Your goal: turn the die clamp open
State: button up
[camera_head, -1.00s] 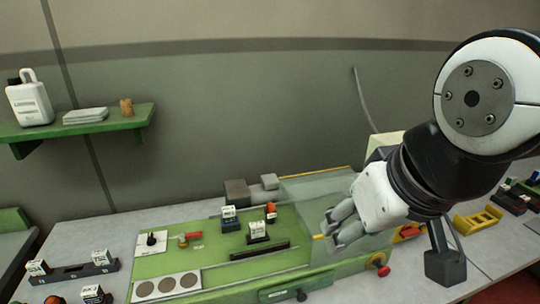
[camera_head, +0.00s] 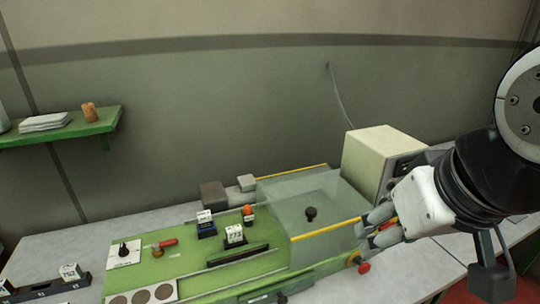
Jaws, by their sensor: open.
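My gripper (camera_head: 372,229) is open and empty at the right end of the clear guard (camera_head: 330,192), its fingertips pointing left. It partly hides something red and yellow behind the fingers. On the green machine bed (camera_head: 195,262) left of the guard lies a small lever with a red handle (camera_head: 166,243) and a brass-coloured end. It may be the die clamp, but I cannot tell for sure. A white plate with a black knob (camera_head: 123,249) is left of it. A red knob with a yellow collar (camera_head: 364,267) sits at the machine's right front, just below my gripper.
Dark blocks with white labels (camera_head: 206,225) (camera_head: 234,238) and an orange-topped piece (camera_head: 248,212) stand on the bed. A black knob (camera_head: 311,214) shows at the guard. A beige box (camera_head: 378,165) stands behind my gripper. A shelf (camera_head: 70,131) hangs at the left wall.

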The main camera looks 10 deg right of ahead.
aim_at(156, 245)
jog(key=i+j+u, duration=0.1)
jog(key=u, duration=0.9)
jog(key=i+j+z, duration=0.25)
jog(key=j, duration=0.25)
jog(key=j+z, duration=0.25)
jog(key=j, duration=0.25)
